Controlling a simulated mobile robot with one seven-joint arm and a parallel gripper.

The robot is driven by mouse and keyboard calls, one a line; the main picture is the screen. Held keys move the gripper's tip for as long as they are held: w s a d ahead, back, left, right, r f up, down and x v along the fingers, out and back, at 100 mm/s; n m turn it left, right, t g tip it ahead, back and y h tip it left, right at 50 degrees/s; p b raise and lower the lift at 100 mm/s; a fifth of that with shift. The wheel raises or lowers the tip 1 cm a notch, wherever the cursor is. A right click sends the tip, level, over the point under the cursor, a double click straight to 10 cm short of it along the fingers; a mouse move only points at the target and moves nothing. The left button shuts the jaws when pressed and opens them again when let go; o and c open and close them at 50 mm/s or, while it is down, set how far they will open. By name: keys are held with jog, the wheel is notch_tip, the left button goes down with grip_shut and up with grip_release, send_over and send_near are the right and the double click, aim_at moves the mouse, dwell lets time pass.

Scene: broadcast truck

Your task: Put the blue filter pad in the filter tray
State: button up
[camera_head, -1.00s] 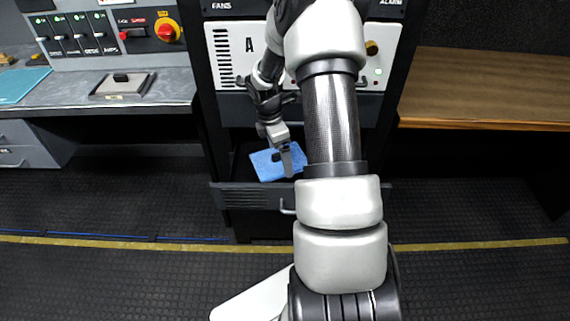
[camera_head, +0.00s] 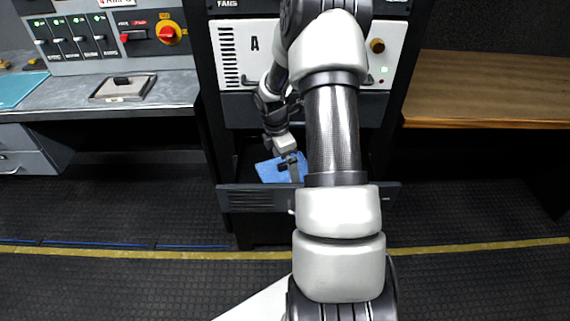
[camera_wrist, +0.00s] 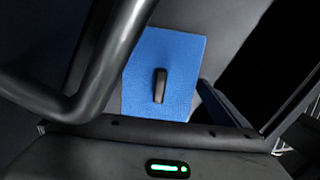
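The blue filter pad (camera_head: 268,173) is a flat blue square with a short dark grip on its face. In the head view it shows just behind the front panel of the pulled-out dark filter tray (camera_head: 250,198); that panel hides its lower edge. My gripper (camera_head: 289,166) points down at the pad's grip and appears shut on it, though the fingertips are small. In the wrist view the pad (camera_wrist: 185,75) and its dark grip (camera_wrist: 160,86) fill the middle. I cannot tell whether the pad touches the tray floor.
The rack's white panel (camera_head: 236,55) stands above the tray. A grey console desk (camera_head: 60,95) is at left and a wooden worktop (camera_head: 490,90) at right. My arm covers the tray's right half. The dark floor (camera_head: 120,210) in front is clear.

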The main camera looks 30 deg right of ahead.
aim_at(282, 164)
jog(key=shift+r, duration=0.1)
jog(key=r, duration=0.2)
jog(key=r+p, duration=0.1)
jog(key=r, duration=0.2)
jog(key=a+r+p, duration=0.1)
jog(key=r, duration=0.1)
jog(key=shift+r, duration=0.25)
jog(key=shift+w, duration=0.1)
dwell(0.8)
